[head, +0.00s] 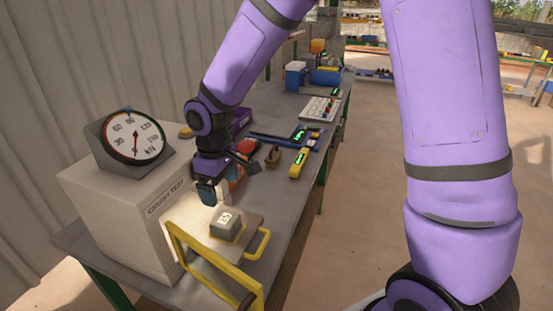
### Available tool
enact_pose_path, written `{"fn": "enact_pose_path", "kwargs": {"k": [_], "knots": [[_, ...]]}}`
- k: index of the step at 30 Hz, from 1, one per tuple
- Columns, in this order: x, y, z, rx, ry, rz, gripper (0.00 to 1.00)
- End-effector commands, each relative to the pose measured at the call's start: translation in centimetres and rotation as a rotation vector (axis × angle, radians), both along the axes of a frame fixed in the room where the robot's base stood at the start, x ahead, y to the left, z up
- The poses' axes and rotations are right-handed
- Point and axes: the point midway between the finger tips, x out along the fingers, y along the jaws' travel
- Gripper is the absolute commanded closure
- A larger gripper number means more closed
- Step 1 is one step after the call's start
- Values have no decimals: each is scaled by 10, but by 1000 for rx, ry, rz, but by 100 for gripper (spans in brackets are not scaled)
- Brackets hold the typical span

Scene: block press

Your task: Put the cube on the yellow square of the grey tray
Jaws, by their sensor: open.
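A small grey cube (225,226) with a pale number label on top sits on the grey tray (197,222) in front of the press. A sliver of the yellow square (241,236) shows at the cube's right edge; the rest is hidden under or behind the cube. I cannot tell how well the cube is centred on it. My gripper (228,187) is open and empty, just above and behind the cube, apart from it.
The white press (118,226) with a round dial (134,136) stands at left. A yellow frame (205,260) rises before the tray, and a yellow handle (263,244) is at its right. Tools, including a yellow meter (299,163), lie farther along the bench.

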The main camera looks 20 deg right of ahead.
Motion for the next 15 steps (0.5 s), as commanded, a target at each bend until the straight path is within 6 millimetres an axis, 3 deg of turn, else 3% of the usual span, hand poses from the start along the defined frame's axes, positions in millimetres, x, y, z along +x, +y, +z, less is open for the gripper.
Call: {"fn": "enact_pose_path", "kwargs": {"k": [4,7,15], "knots": [[0,-3,4,-3,-7,-8,11],[-3,-14,19,-11,-30,-37,11],[-30,-70,91,-32,-143,-208,11]]}}
